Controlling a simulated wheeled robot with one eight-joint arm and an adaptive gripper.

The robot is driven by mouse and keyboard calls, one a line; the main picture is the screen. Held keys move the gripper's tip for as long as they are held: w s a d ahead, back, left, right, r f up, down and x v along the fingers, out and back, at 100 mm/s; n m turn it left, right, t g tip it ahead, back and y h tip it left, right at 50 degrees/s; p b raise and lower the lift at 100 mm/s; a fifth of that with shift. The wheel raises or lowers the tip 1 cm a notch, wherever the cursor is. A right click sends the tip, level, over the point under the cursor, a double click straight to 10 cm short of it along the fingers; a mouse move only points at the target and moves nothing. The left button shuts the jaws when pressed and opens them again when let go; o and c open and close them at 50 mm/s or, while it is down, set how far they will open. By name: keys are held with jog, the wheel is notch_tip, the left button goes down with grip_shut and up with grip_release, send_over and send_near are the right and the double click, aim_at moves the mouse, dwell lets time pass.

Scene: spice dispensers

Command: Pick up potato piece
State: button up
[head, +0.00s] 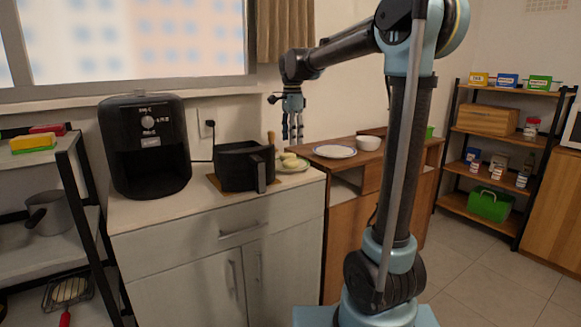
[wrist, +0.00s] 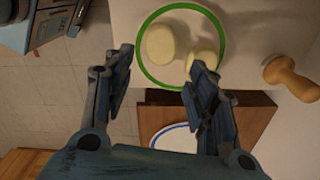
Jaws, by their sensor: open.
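Pale yellow potato pieces (head: 289,157) lie on a small plate (head: 299,167) at the right end of the white counter. In the wrist view a larger round piece (wrist: 164,43) and a smaller piece (wrist: 203,61) lie on the green-rimmed plate (wrist: 141,60). My gripper (head: 293,137) is open and empty, above and near the plate. In the wrist view its two fingers (wrist: 162,68) are spread wide. The right fingertip overlaps the lower edge of the smaller piece; I cannot tell whether they touch.
A black air fryer (head: 145,165) and its pulled-out basket (head: 240,170) stand left of the plate. A wooden-handled item (wrist: 290,78) lies beside the plate. A blue-rimmed plate (head: 335,152) and a bowl (head: 368,143) sit on the wooden cabinet to the right.

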aim_at(291, 160)
jog(key=shift+s+a+f, duration=0.1)
jog(key=shift+a+f, duration=0.05)
jog(key=shift+f, duration=2.2)
jog(key=shift+a+f, duration=0.1)
jog(key=shift+f, duration=2.2)
jog(key=c, duration=0.8)
